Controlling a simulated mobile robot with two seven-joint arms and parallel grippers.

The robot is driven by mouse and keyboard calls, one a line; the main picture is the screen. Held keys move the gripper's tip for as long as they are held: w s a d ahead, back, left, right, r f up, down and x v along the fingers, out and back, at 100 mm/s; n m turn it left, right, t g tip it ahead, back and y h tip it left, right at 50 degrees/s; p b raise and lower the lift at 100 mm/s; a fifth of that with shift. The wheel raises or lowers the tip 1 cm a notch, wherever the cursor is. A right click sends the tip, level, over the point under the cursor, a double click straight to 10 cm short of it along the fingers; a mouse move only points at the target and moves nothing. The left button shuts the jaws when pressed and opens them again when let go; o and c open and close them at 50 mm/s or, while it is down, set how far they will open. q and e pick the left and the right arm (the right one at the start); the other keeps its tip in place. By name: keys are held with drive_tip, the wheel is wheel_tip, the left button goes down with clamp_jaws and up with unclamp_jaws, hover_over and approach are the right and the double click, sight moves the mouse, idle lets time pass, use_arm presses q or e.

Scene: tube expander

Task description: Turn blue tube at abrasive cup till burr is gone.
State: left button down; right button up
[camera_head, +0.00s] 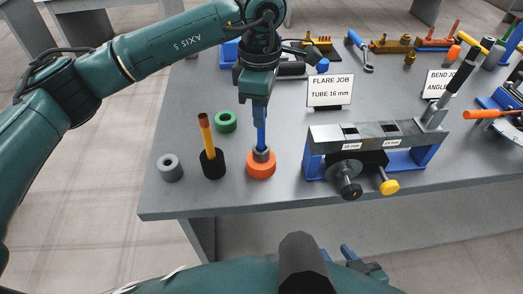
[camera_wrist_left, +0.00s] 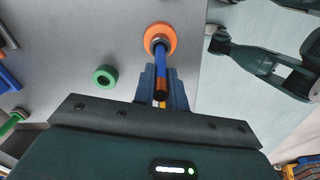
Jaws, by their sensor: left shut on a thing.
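The blue tube (camera_head: 261,134) stands about upright between the fingers of my left gripper (camera_head: 260,112), which is shut on it. Its lower end meets a grey cup-like piece (camera_head: 262,154) set in an orange ring-shaped base (camera_head: 261,168); the contact inside is hidden, and I cannot see any burr. In the left wrist view, the blue tube (camera_wrist_left: 161,74) shows a copper-coloured near end, with the orange base (camera_wrist_left: 160,27) beyond it. My right gripper (camera_head: 358,262) shows at the bottom of the head view, away from the tube; its jaw opening is unclear.
An orange tube (camera_head: 206,135) stands in a black holder (camera_head: 213,164) just left of the cup. A grey ring (camera_head: 170,168) and green ring (camera_head: 225,122) lie nearby. Right are a flaring clamp (camera_head: 330,135) and a "FLARE JOB, TUBE 16 mm" sign (camera_head: 330,91). The table's front edge is close.

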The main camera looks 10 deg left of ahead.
use_arm(q)
drive_tip(key=c, duration=1.3)
unclamp_jaws()
drive_tip(key=shift+c, duration=0.2)
drive_tip(key=shift+o, duration=0.3)
drive_tip(key=o, duration=1.3)
